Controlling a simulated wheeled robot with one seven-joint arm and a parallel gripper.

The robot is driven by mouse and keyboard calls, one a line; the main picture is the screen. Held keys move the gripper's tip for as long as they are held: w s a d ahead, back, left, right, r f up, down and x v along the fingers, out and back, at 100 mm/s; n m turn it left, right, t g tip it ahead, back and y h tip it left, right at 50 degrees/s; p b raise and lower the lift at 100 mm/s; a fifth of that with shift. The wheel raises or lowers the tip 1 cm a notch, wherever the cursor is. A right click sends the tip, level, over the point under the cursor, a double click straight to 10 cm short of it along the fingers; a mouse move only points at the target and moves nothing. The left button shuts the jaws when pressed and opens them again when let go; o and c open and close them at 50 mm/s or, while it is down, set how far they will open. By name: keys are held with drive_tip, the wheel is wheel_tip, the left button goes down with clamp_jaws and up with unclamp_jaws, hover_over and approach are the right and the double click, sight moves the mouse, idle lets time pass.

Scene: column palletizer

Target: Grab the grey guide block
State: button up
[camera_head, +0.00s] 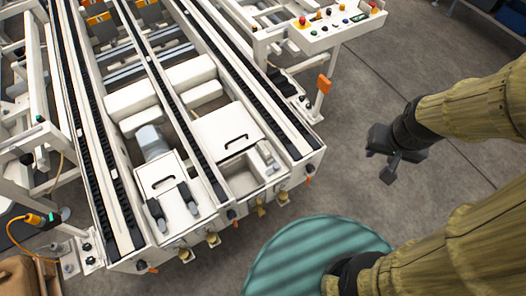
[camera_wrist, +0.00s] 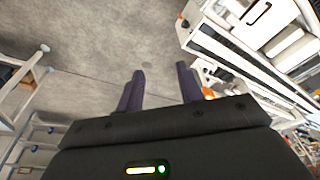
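My gripper (camera_head: 388,167) hangs over the floor to the right of the conveyor's front end, clear of it. In the wrist view its two dark fingers stand apart with only floor between them, so my gripper (camera_wrist: 158,78) is open and empty. A small light grey block (camera_head: 266,157) sits at the conveyor's front end, right of a white plate with a handle slot. Two dark grey block-like parts (camera_head: 156,212) (camera_head: 187,197) stand on the left front plate. I cannot tell for certain which of these is the guide block.
The white conveyor (camera_head: 312,150) with black chain rails fills the left and middle. A control panel (camera_head: 335,32) with coloured buttons stands behind. A round teal ribbed surface (camera_head: 300,255) lies at the bottom. Grey floor (camera_head: 400,75) is free around my gripper.

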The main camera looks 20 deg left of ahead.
sight(271, 160)
drive_tip(key=o, duration=0.4)
drive_tip(key=shift+f, duration=0.1)
drive_tip(key=shift+c, duration=0.2)
drive_tip(key=shift+o, duration=0.2)
drive_tip(key=w+a+f+n+t+b, duration=0.1)
drive_tip(key=w+f+b, duration=0.2)
drive_tip(key=f+b, duration=0.2)
drive_tip(key=w+a+f+n+t+b, duration=0.1)
drive_tip(key=w+f+b, duration=0.3)
drive_tip(key=f, duration=0.5)
drive_tip(key=shift+w+a+n+t+b, duration=0.15)
drive_tip(key=shift+a+n+t+b, duration=0.25)
drive_tip(key=shift+b, duration=0.4)
drive_tip(key=w+a+f+n+t+y+b, duration=0.1)
drive_tip(key=a+f+n+y+b, duration=0.1)
drive_tip(key=a+f+b, duration=0.4)
drive_tip(key=w+a+f+n+t+y+b, duration=0.1)
drive_tip(key=a+f+y+b, duration=0.4)
drive_tip(key=f, duration=0.8)
drive_tip(key=w+a+f+n+t+y+b, duration=0.1)
drive_tip(key=a+f+n+y+b, duration=0.2)
drive_tip(key=a+f+b, duration=0.5)
drive_tip(key=f+n+b, duration=0.1)
drive_tip(key=b, duration=0.3)
drive_tip(key=shift+a+f+b, duration=0.15)
drive_tip(key=shift+f+b, duration=0.2)
drive_tip(key=shift+w+a, duration=0.1)
